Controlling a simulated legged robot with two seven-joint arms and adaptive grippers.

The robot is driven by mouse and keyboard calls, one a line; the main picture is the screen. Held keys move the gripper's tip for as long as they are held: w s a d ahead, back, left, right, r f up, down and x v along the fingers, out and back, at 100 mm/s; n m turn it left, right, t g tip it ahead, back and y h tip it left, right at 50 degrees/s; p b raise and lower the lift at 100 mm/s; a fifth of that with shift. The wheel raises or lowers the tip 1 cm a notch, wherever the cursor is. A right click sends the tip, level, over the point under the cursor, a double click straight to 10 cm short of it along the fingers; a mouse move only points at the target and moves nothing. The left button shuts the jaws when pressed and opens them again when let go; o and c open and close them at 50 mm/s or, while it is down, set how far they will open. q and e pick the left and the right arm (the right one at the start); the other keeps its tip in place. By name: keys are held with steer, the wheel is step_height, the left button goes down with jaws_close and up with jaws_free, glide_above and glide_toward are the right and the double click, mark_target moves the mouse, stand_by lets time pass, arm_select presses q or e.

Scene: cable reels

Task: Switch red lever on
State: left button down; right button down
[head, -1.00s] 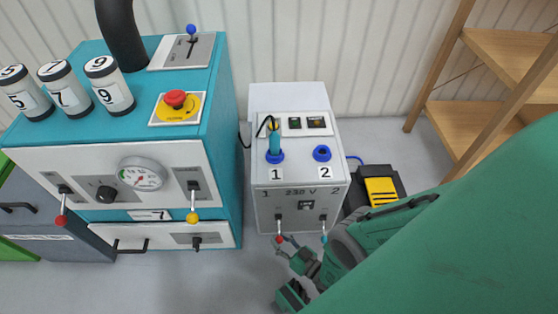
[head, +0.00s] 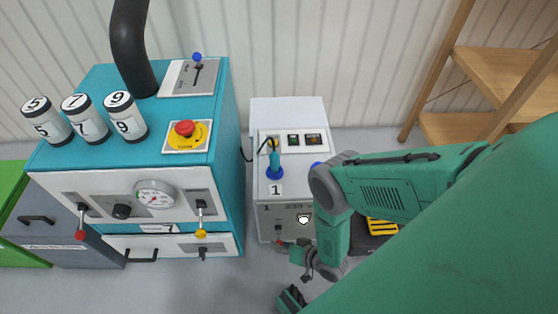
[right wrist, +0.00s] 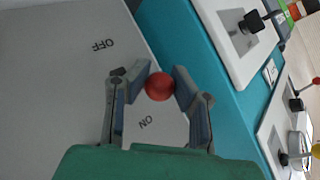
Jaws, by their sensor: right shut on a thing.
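The white 230 V box (head: 290,190) stands beside the teal cabinet. The red lever (head: 278,242) is low on its front, under number 1, and its red ball shows in the right wrist view (right wrist: 160,86). My right gripper (head: 285,246) is at this lever. In the right wrist view its fingers (right wrist: 160,84) are shut on the red ball, one on each side. The panel there carries an ON label (right wrist: 147,122) and an OFF label (right wrist: 103,45). The ball appears nearer ON, but its stem is hidden. My left gripper is not in view.
The teal cabinet (head: 235,150), left of the box, has another red-knobbed lever (head: 80,235) and a yellow-knobbed lever (head: 201,234). A blue plug (head: 274,165) stands in socket 1. My right arm covers the box's right side. Wooden shelves (head: 490,75) stand at the right.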

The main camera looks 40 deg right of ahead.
steer(key=shift+w+d+r, duration=0.2)
steer(key=shift+w+r, duration=0.1)
steer(key=shift+r, duration=0.1)
steer(key=shift+g, duration=0.4)
steer(key=shift+w+d+r+m, duration=0.1)
steer(key=shift+w+d+m, duration=0.05)
steer(key=shift+m, duration=0.15)
steer(key=c, duration=1.3)
jaws_free()
steer(key=shift+s, duration=0.2)
steer(key=shift+s, duration=0.25)
steer(key=v, duration=1.1)
steer(key=shift+d, duration=0.3)
